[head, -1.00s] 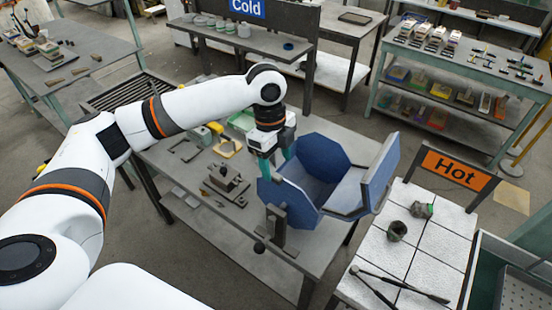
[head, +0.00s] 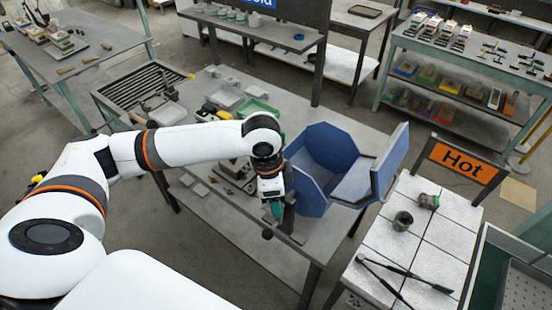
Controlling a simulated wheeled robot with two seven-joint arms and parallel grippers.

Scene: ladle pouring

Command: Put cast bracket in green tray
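The green tray (head: 260,106) lies on the grey workbench (head: 330,232), behind my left forearm, partly hidden by it. My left gripper (head: 276,208) points down near the bench's front edge, just left of the dark upright metal stand (head: 289,212) beside the blue bin. Its teal fingertips are small and partly covered by the wrist, so I cannot tell whether they are apart or hold anything. I cannot pick out the cast bracket with certainty; the wrist and forearm hide part of the bench. My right gripper is not in view.
A blue open bin (head: 325,160) with a raised flap stands right of the gripper. Right of it is a white-tiled table with a Hot sign (head: 462,161), two small pots and tongs (head: 400,280). A grey tray (head: 224,97) lies left of the green tray.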

